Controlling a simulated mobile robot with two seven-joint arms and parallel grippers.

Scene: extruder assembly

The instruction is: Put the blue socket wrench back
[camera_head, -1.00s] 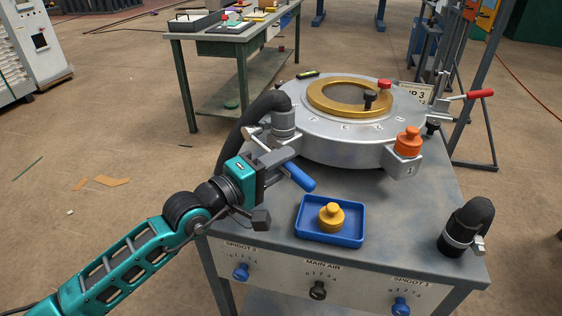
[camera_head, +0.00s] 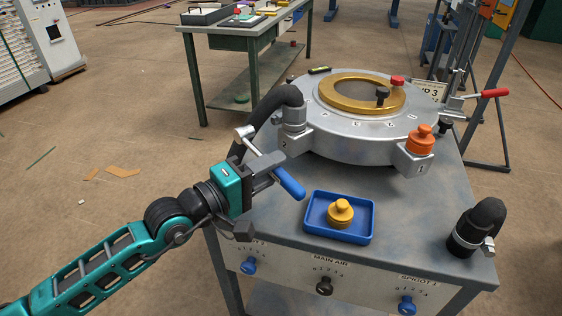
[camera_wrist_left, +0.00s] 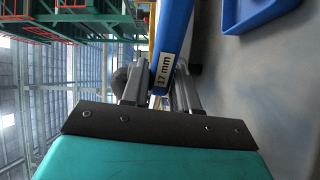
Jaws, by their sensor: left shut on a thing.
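The blue socket wrench has a blue handle (camera_head: 290,183) and a silver T-shaped head (camera_head: 246,137). My left gripper (camera_head: 264,172) is shut on it and holds it tilted at the left edge of the machine table. The head points up and left, beside the black hose. In the left wrist view the blue shaft (camera_wrist_left: 176,35) lies between the fingers (camera_wrist_left: 158,92), with a "17 mm" label on it. The part of the wrench between the jaws is hidden. My right gripper is not in view.
The round silver machine (camera_head: 350,145) with a gold ring stands on the table. A black hose (camera_head: 265,107) joins its left spigot. A blue tray (camera_head: 318,229) holds a yellow knobbed piece. A farther workbench (camera_head: 240,32) carries a dark tray (camera_head: 207,15) and other items.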

